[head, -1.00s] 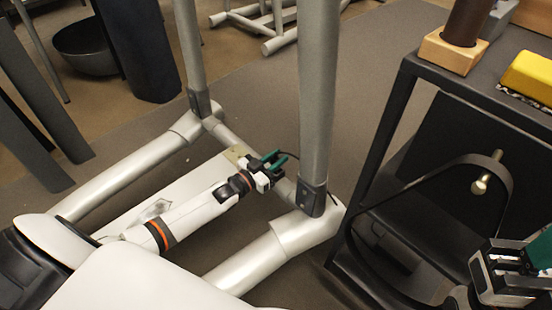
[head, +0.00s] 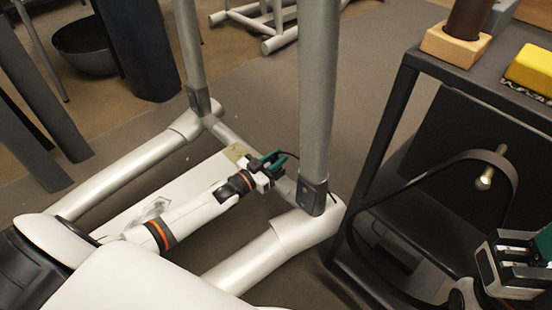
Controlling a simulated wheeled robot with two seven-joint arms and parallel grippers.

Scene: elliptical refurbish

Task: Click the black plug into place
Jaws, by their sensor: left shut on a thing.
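My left gripper (head: 276,160) has green fingers and sits low at the crossbar of the grey elliptical frame (head: 317,95), just left of the right upright. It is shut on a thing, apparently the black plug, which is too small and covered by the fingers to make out. A thin black cable (head: 289,153) curves from beside the fingers toward the upright. The socket cannot be made out. My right gripper (head: 512,262) is at the lower right in front of the black cart, partly cut off by the picture edge; its jaw opening is unclear.
The black cart (head: 405,85) stands at the right, with a wooden block (head: 454,47) holding a dark cylinder and a yellow block (head: 531,71) on top. A curved black strap with a metal knob (head: 490,170) is below. A dark bowl (head: 86,48) lies at the back left.

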